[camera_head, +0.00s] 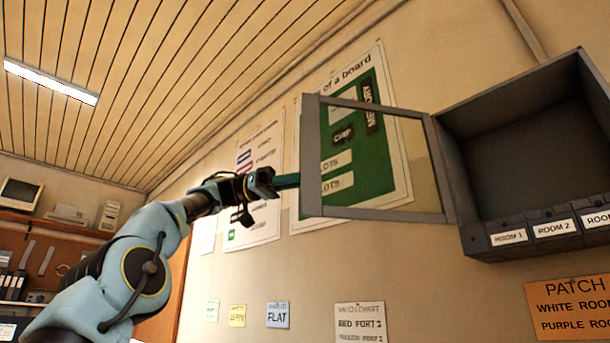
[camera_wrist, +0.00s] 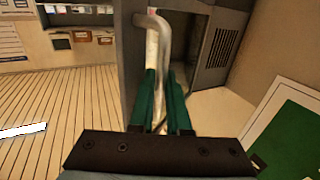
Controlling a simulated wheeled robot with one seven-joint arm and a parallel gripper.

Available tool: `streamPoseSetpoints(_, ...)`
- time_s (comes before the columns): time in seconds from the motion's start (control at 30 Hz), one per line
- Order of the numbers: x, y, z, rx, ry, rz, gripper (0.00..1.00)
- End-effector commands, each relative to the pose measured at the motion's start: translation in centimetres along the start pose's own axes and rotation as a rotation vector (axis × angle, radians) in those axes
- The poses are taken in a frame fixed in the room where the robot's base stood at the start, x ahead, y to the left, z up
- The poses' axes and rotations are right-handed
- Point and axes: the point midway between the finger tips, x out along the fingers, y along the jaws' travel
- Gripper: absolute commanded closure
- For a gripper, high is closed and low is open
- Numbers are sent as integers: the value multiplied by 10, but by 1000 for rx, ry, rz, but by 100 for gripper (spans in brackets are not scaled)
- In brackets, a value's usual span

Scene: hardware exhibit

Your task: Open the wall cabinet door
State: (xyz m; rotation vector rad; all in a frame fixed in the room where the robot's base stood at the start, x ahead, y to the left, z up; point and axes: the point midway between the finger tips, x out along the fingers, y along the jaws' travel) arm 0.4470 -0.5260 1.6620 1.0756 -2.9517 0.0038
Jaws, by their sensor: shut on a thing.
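The wall cabinet (camera_head: 530,140) is a dark grey box on the wall at the right of the head view. Its door (camera_head: 437,165), a grey frame with a clear pane, stands swung wide open to the left, and the inside of the cabinet is exposed. My gripper (camera_head: 287,181) is at the door's free left edge. In the wrist view, the green fingers of my gripper (camera_wrist: 165,95) are shut on a pale bar handle (camera_wrist: 158,45) on the door's grey frame. The fingers hide the lower part of the handle.
A poster with a green board (camera_head: 400,150) hangs on the wall behind the door. Labels such as ROOM 1 (camera_head: 509,236) line the cabinet's lower front. An orange sign (camera_head: 570,305) and small notes (camera_head: 278,314) are on the wall below. Shelves (camera_head: 50,222) stand far left.

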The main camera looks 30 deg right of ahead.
Motion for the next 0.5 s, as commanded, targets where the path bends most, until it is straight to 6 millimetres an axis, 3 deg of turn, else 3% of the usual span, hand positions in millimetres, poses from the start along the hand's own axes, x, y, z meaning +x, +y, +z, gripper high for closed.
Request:
streamPoseSetpoints(0.33, 0, 0, 2, -2, -3, 3, 100)
streamPoseSetpoints(0.37, 0, 0, 2, -2, -3, 3, 84)
streamPoseSetpoints(0.5, 0, 0, 1, -2, -2, 3, 73)
